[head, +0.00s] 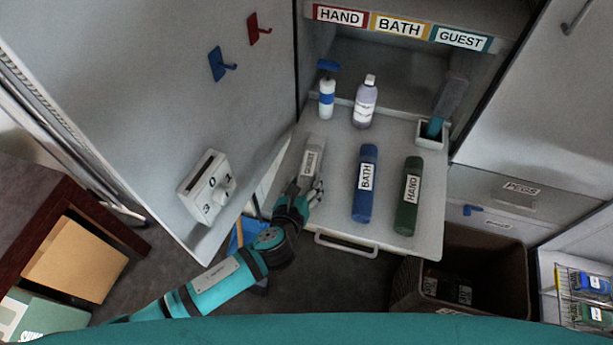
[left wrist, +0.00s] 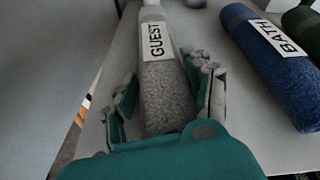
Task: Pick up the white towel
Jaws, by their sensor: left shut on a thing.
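The white towel (head: 309,162) is a rolled, greyish-white cylinder with a GUEST label. It lies on the pull-out shelf, left of the other two rolls. My left gripper (head: 312,190) is at its near end. In the left wrist view, the towel (left wrist: 165,85) runs between the two fingers of the left gripper (left wrist: 168,92), which are closed on its sides. The towel still appears to lie along the shelf; I cannot tell whether it is lifted. My right gripper is not in view.
A blue BATH roll (head: 365,185) and a green HAND roll (head: 411,195) lie to the right on the shelf (head: 335,210). Behind stand a pump bottle (head: 327,95) and a lilac bottle (head: 365,103). The open door (head: 140,90) is close on the left.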

